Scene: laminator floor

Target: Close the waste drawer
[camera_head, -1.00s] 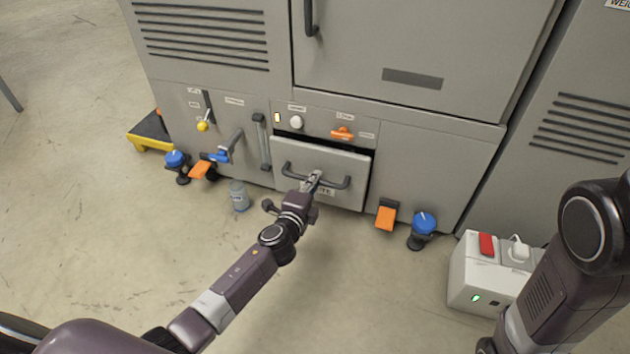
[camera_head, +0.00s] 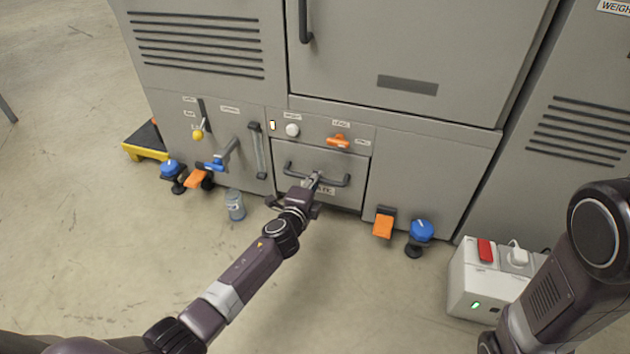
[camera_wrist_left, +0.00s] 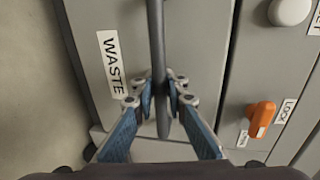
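The waste drawer (camera_head: 345,165) is a grey front low in the machine, with a dark bar handle (camera_head: 334,181). Its front looks flush or nearly flush with the panel around it; no wide gap shows above it. In the left wrist view, the WASTE label (camera_wrist_left: 111,62) is on the drawer front, and the handle bar (camera_wrist_left: 156,40) runs between my fingers. My right gripper is out of view.
An orange lock (camera_head: 338,140) and a white knob (camera_head: 292,130) sit above the drawer. A grey can (camera_head: 235,205) stands on the floor to the left. An orange pedal (camera_head: 383,224), a blue knob (camera_head: 421,230) and a white power box (camera_head: 485,280) are to the right.

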